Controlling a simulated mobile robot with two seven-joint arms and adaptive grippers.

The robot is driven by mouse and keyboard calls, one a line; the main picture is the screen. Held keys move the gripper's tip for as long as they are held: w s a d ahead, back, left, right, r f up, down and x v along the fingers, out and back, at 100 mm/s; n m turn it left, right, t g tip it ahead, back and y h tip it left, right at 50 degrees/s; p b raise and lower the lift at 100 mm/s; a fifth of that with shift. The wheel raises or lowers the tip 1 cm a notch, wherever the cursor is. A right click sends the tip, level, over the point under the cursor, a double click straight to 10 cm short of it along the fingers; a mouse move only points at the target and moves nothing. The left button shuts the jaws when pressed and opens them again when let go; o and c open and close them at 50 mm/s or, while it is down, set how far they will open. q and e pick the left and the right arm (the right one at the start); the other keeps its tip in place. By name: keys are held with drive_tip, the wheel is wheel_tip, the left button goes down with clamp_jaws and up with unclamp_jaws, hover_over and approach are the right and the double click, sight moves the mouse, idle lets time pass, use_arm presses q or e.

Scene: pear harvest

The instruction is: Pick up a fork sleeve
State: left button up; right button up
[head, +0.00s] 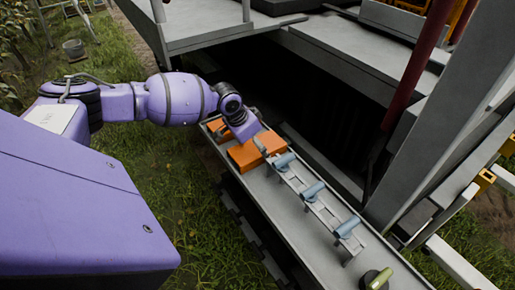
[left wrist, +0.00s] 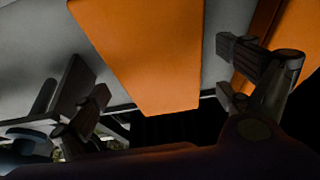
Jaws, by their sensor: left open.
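An orange fork sleeve (head: 243,157), box-shaped, lies on the long grey tray (head: 297,228) in the head view. A second orange piece (head: 217,127) lies behind it, partly hidden by my arm. My left gripper (head: 262,146) is over the nearer sleeve, pointing down. In the left wrist view the sleeve (left wrist: 150,55) is between the spread fingers of the left gripper (left wrist: 165,88), with gaps visible on both sides. The second orange piece (left wrist: 265,40) shows behind the right finger. My right gripper is out of view.
Several blue-grey cylinders (head: 313,191) on small grey stands line the tray to the right of the sleeve, close to the gripper. A green-handled part (head: 380,279) is at the tray's near end. A grey machine frame (head: 330,57) rises behind the tray; grass lies in front.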

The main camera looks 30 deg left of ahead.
use_arm(q)
drive_tip(key=shift+x, duration=0.8)
drive_tip(key=shift+r, duration=0.1)
drive_tip(key=c, duration=1.4)
drive_tip(key=shift+r, duration=0.1)
